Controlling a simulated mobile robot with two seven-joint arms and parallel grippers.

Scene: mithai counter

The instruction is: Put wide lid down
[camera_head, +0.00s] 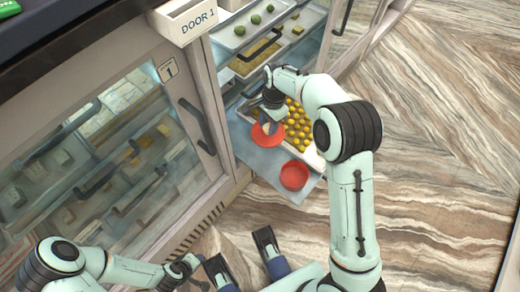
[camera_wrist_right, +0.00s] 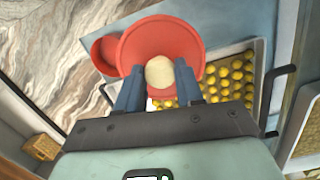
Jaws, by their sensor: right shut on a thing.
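The wide lid (camera_head: 264,138) is a red disc with a cream knob. My right gripper (camera_head: 272,104) is shut on that knob. In the right wrist view the lid (camera_wrist_right: 190,38) and knob sit between the fingertips (camera_wrist_right: 158,82). A second, smaller red round piece (camera_head: 294,176) lies on the blue-grey surface (camera_head: 262,170). In the right wrist view the lid partly covers this red piece (camera_wrist_right: 104,48). I cannot tell whether the lid touches the surface. My left gripper (camera_head: 240,262) is low in the head view, its fingers apart and empty.
A tray of yellow sweets (camera_head: 299,128) lies beside the lid. Other trays sit in the open cabinet behind, including one with green sweets (camera_head: 232,40). A box labelled DOOR 1 (camera_head: 190,20) stands above. The left glass door (camera_head: 100,150) is shut. Striped floor (camera_head: 440,150) is clear.

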